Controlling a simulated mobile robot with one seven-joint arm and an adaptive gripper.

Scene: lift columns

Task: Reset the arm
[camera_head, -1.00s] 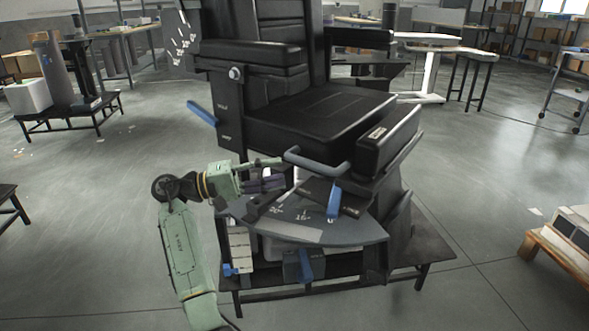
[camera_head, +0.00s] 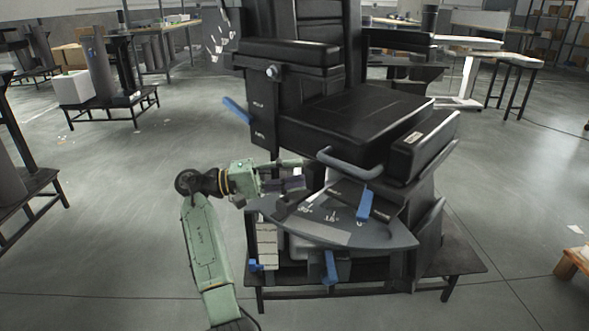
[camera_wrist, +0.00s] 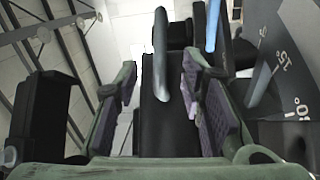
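My green arm reaches in from the lower left in the head view. My gripper (camera_head: 292,176) is beside the black chair, below its seat (camera_head: 352,120) and above the grey dial plate (camera_head: 350,228). In the wrist view my gripper (camera_wrist: 165,90) has its two purple-padded fingers apart. A grey handle (camera_wrist: 161,62) and a dark part of the chair show in the gap beyond them. I see nothing held. The curved grey handle (camera_head: 348,165) also shows in the head view; whether a finger touches it I cannot tell.
Blue levers stand on the dial plate (camera_head: 365,205), below it (camera_head: 330,267) and on the chair's side (camera_head: 237,111). The chair is on a low dark stand (camera_head: 450,257). Open grey floor (camera_head: 110,230) lies to the left. A wooden-edged platform (camera_head: 572,265) is at far right.

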